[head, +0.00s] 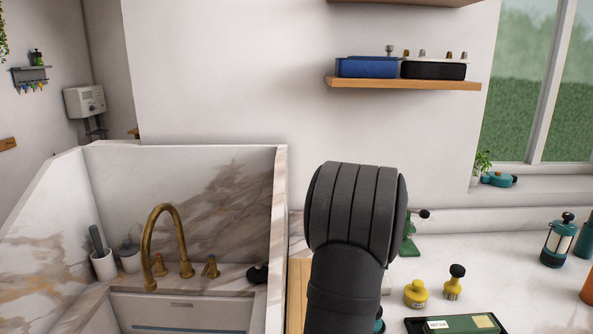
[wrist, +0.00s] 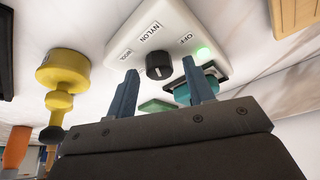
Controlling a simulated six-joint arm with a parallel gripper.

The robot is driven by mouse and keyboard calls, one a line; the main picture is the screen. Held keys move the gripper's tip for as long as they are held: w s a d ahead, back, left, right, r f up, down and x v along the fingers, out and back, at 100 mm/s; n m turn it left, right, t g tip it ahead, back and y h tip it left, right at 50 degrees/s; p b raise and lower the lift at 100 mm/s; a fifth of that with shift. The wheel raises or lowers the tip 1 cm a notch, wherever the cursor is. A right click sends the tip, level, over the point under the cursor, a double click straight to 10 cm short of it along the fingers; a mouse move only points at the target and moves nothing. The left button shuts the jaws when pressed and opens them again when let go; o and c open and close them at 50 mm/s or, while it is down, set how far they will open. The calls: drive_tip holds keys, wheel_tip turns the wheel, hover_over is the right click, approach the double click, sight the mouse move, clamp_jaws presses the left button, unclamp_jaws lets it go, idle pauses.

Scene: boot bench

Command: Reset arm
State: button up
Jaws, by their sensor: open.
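My gripper (wrist: 162,85) is open in the wrist view, its two blue fingers apart with nothing between them. Just beyond the fingertips is a white control box (wrist: 125,45) with a black dial (wrist: 159,66). Its labels read NYLON and OFF, with a third one too small to read surely. A green light (wrist: 203,51) glows near OFF. A teal part (wrist: 183,93) shows behind the right finger. In the head view my dark arm stands upright in the middle and the gripper is hidden.
Yellow-based tools (head: 416,293) (head: 454,283) stand on the white bench, near a dark labelled tray (head: 428,325). A marble sink with a brass tap (head: 151,235) is at the left. A wooden shelf (head: 400,84) holds blue and black boxes.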

drive_tip(key=shift+a+m+g+h, duration=0.1)
drive_tip(key=shift+m+g+h, duration=0.35)
drive_tip(key=shift+m, duration=1.05)
drive_tip(key=shift+v, duration=1.15)
